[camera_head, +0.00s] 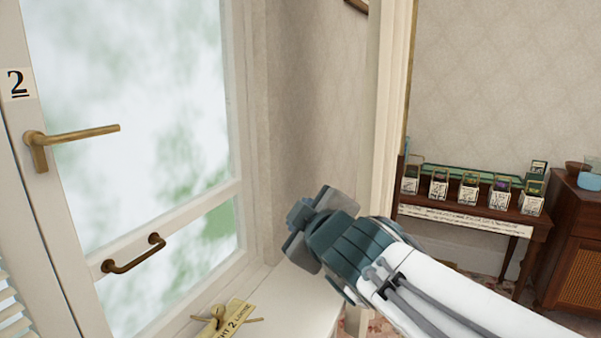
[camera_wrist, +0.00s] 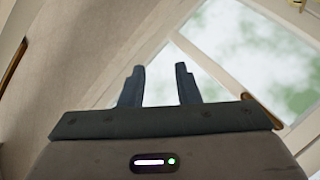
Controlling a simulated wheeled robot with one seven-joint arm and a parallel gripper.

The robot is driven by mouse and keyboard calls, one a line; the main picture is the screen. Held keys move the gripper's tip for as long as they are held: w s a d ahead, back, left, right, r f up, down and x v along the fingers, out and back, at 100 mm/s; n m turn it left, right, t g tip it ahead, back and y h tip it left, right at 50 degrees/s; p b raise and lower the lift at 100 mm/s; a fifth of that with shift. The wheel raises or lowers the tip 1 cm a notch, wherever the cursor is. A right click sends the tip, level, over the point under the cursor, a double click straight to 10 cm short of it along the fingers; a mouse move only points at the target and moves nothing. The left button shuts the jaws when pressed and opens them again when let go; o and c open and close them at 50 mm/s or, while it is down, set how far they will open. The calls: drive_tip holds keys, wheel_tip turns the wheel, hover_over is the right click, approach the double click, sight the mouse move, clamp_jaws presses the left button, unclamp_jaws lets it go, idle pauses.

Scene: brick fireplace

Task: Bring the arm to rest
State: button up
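My arm reaches in from the lower right in the head view. My gripper (camera_head: 300,214) is raised above the white window sill, in front of the window's right frame. In the wrist view my gripper (camera_wrist: 160,72) shows two dark fingers standing apart with nothing between them. The window pane and frame lie behind the fingers there. My gripper touches nothing that I can see.
A window (camera_head: 140,110) with a brass handle (camera_head: 80,134) and a brown pull bar (camera_head: 134,254) is at left. A yellow tag (camera_head: 228,318) lies on the sill (camera_head: 290,298). At right, a table (camera_head: 480,222) bears several small boxes, beside a brown cabinet (camera_head: 575,250).

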drive_tip(key=s+d+f+m+g+h+p, duration=0.2)
drive_tip(key=d+f+m+g+h, duration=0.3)
drive_tip(key=d+f, duration=0.45)
drive_tip(key=s+d+f+m+g, duration=0.2)
drive_tip(key=s+f+m+g, duration=0.1)
drive_tip(key=s, duration=0.3)
drive_tip(key=s+d+f+m+g+p, duration=0.1)
drive_tip(key=s+d+f+m+g, duration=0.2)
drive_tip(key=s+f+m, duration=0.2)
drive_tip(key=shift+s+d+f+m, duration=0.2)
drive_tip(key=shift+s+f+m, duration=0.1)
drive_tip(key=shift+s+f, duration=0.5)
drive_tip(key=shift+r, duration=0.2)
